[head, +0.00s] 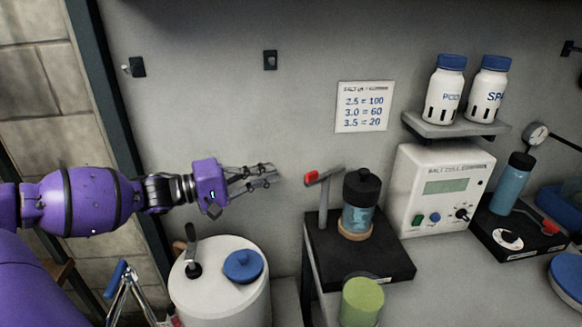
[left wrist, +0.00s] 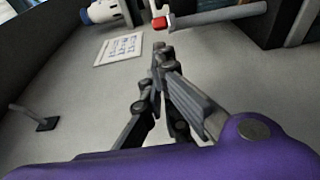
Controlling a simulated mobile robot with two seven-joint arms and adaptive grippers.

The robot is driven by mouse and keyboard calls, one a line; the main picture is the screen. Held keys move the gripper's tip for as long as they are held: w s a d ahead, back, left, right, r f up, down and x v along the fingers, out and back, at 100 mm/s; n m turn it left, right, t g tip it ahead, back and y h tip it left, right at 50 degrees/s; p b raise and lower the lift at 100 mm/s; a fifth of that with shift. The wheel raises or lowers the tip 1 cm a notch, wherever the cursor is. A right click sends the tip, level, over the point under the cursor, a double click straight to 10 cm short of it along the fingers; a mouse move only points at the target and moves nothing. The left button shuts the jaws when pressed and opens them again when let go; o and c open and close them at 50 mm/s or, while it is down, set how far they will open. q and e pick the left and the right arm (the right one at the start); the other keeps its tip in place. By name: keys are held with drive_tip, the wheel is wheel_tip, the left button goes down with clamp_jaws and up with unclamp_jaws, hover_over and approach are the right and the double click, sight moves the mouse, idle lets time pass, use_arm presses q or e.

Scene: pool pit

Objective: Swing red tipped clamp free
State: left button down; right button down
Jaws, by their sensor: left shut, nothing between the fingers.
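The red tipped clamp (head: 324,178) is a grey arm on an upright post, its red end pointing left. The arm slants up to the right, close to the dark lid of a blue bottle (head: 360,205) on a black block. My left gripper (head: 275,174) is shut and empty, just left of the red tip with a small gap between them. In the left wrist view, the red tip (left wrist: 160,23) and grey rod show above my fingers (left wrist: 160,55). I cannot tell whether the clamp arm touches the bottle lid. My right gripper is not in view.
A white drum (head: 220,295) with a blue lid stands below my left gripper. A white meter box (head: 440,190) is to the right, under a shelf (head: 455,128) with two white bottles.

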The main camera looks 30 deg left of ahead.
use_arm(q)
drive_tip(key=b+x, duration=0.1)
drive_tip(key=x, duration=0.5)
drive_tip(key=shift+w+f, duration=0.1)
drive_tip(key=shift+w, duration=0.3)
drive_tip(key=shift+s, duration=0.1)
